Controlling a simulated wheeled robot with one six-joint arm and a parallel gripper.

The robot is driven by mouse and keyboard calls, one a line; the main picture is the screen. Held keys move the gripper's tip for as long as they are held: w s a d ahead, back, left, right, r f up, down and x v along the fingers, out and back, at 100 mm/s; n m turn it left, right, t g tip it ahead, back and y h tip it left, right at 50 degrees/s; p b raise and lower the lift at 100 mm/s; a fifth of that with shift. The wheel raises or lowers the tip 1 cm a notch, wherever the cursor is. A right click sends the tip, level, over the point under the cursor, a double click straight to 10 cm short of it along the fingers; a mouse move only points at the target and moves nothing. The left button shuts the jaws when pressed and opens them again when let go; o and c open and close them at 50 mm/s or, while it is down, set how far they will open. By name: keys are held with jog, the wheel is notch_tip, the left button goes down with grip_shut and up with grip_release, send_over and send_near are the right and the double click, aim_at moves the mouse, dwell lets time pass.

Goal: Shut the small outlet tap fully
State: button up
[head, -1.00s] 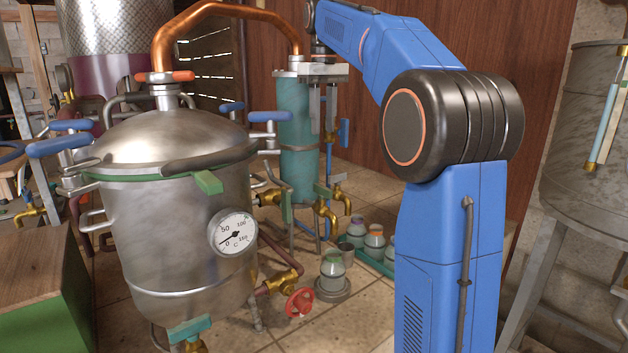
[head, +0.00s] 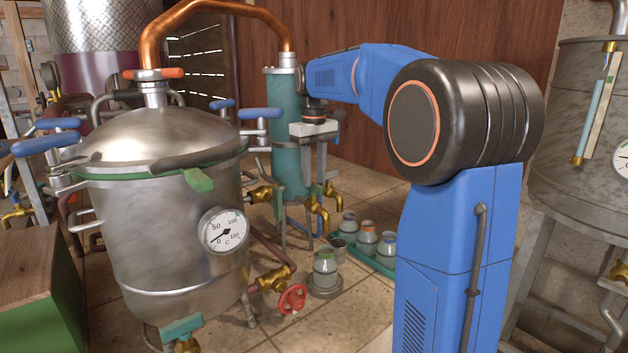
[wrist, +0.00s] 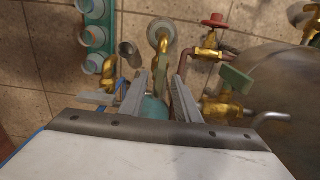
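Several brass taps sit low on the teal column. One tap with a down-turned spout (head: 317,214) shows below my gripper in the head view, and a second spout (head: 331,194) is just right of it. In the wrist view one brass spout (wrist: 161,42) lies beyond the gap between my fingers, another (wrist: 108,70) is left, and a brass valve with a green handle (wrist: 236,80) is right. Which one is the small outlet tap, I cannot tell.
The large steel still (head: 170,230) stands left, with a red handwheel (head: 292,298) low on its right. A jar on a round base (head: 325,270) and a teal tray (head: 385,268) of jars stand on the floor. The teal column (head: 290,172) is close to my gripper.

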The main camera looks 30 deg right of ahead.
jog(key=shift+f, duration=0.85)
grip_shut()
